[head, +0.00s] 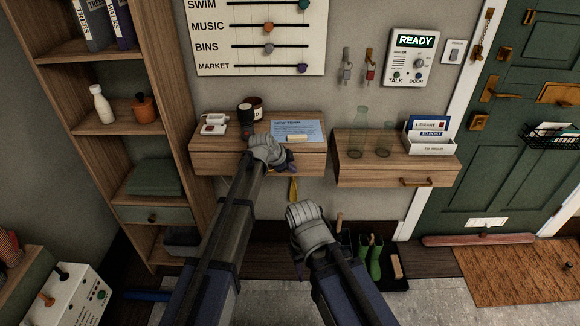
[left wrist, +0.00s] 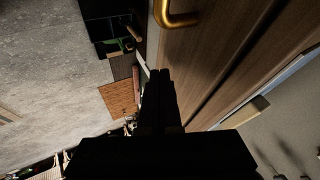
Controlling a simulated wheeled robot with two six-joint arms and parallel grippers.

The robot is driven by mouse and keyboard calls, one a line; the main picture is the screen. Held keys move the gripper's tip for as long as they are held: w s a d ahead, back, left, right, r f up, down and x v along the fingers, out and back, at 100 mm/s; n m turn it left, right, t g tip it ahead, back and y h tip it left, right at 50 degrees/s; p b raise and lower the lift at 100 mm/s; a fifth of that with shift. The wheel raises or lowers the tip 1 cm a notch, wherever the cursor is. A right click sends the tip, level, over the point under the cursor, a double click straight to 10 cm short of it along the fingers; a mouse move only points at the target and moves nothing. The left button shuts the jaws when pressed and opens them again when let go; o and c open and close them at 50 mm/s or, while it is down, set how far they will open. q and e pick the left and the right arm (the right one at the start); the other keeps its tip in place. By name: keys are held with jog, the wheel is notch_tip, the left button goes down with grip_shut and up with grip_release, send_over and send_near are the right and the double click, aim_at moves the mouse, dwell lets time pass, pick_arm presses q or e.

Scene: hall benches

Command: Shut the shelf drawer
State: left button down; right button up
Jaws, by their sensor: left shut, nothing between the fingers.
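A wooden wall shelf (head: 210,160) with a drawer front hangs left of centre in the head view. My left gripper (head: 283,162) is at its front, shut and empty, covering part of the front. In the left wrist view the shut fingers (left wrist: 160,88) are close to a wooden front (left wrist: 205,45) with a brass handle (left wrist: 178,18). A dark line runs along that wood; I cannot tell how far the drawer stands out, or whether the fingers touch it. My right gripper (head: 312,228) is lower and to the right, away from the shelf; its fingers are hidden.
A second wall shelf (head: 365,172) with a handled drawer hangs to the right, holding glassware and a letter rack (head: 430,140). A bookcase (head: 105,165) with a small grey-green drawer (head: 155,215) stands left. Green boots (head: 370,257) stand below. A green door (head: 510,160) is at right.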

pick_arm(q)
jog(key=s+f+p+v, duration=0.1)
jog(key=s+p+v, duration=0.1)
jog(key=p+v, duration=0.6)
jog(key=v, duration=0.3)
pick_arm(e)
notch_tip(320, 180, up, 8)
jog(key=shift+a, duration=0.4)
pick_arm(q)
jog(key=shift+s+d, duration=0.1)
jog(key=shift+s, duration=0.05)
jog(key=s+a+f+n+g+y, duration=0.1)
jog(key=s+n, duration=0.3)
jog(key=s, duration=0.5)
jog(key=s+a+f+n+g+y, duration=0.1)
jog(key=s+a+n+g+y, duration=0.1)
jog(key=s, duration=0.8)
jog(key=s+a+f+n+g+y, duration=0.1)
jog(key=s+a+n+g+y, duration=0.1)
jog(key=s+n, duration=0.5)
jog(key=shift+s+f+g+y, duration=0.4)
jog(key=shift+s+g+y, duration=0.15)
jog(key=shift+s, duration=1.1)
pick_arm(e)
jog(key=shift+r, duration=0.15)
